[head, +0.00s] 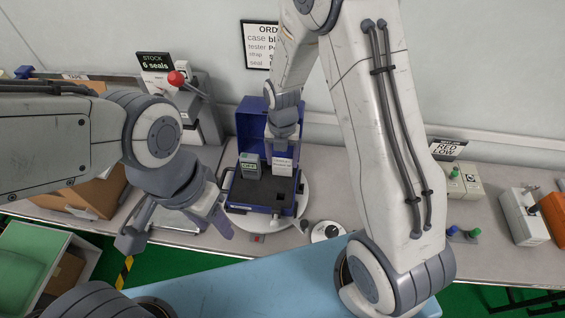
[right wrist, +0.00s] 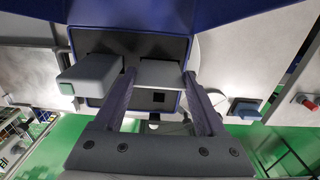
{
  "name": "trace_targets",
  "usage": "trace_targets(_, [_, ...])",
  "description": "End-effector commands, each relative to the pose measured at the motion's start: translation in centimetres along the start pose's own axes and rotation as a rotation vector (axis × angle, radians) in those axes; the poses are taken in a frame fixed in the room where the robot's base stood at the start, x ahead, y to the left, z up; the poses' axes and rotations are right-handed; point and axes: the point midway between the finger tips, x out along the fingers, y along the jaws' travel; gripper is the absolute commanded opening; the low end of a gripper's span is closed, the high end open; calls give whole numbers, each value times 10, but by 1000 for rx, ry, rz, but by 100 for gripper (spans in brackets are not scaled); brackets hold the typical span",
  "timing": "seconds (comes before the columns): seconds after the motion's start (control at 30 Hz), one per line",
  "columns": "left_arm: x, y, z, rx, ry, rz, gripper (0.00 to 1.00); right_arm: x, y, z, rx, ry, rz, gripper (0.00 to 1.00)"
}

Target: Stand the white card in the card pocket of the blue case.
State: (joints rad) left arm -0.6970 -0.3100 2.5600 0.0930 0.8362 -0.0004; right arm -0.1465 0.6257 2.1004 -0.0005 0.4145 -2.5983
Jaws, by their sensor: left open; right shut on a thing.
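The blue case (head: 251,122) stands open on the table, its lid upright at the back and dark foam (head: 253,190) inside. A grey tester (head: 250,166) stands in the case's left part; it also shows in the right wrist view (right wrist: 88,76). My right gripper (head: 282,150) is shut on the white card (head: 282,165), which is upright over the right part of the foam. In the right wrist view the card (right wrist: 161,73) sits between both fingers. Whether its lower edge is in the pocket is hidden. My left gripper (head: 176,232) is open and empty, left of the case and nearer the front.
The case rests on a round white plate (head: 300,205). A white dial (head: 326,232) is at the table's front edge. A red-topped lever (head: 177,79) and stock sign (head: 155,62) stand back left. Beige boxes (head: 467,181) stand right. A square hole (right wrist: 159,97) in the foam is empty.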

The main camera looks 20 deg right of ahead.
Motion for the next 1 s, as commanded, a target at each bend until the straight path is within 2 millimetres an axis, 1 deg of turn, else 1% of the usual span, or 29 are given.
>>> trace_targets(0.03, [-3,0,0,0,0,0,50,8,-1,-2,0,5,-3,22])
trace_targets(0.1, [-5,0,0,0,0,0,50,18,-1,-1,0,4,-3,22])
trace_targets(0.2, [-6,0,0,0,0,0,50,27,-1,-1,0,2,-1,22])
trace_targets(0.47, [-5,0,0,0,0,0,50,29,-1,-1,0,1,0,22])
trace_targets(0.6, [-2,0,0,0,0,0,50,33,-1,-1,0,1,-1,22])
trace_targets(0.63, [-3,0,0,0,0,0,50,32,-1,-1,0,1,0,81])
trace_targets(0.67, [-3,0,0,0,0,0,50,32,-1,-1,0,1,0,92])
trace_targets(0.7, [-3,0,0,0,0,0,50,32,-1,-1,0,1,0,100])
trace_targets(0.9, [-3,0,0,0,0,0,50,32,-1,-1,0,1,-1,100])
trace_targets(1.0, [-8,0,0,0,0,0,50,26,0,0,0,0,0,100])
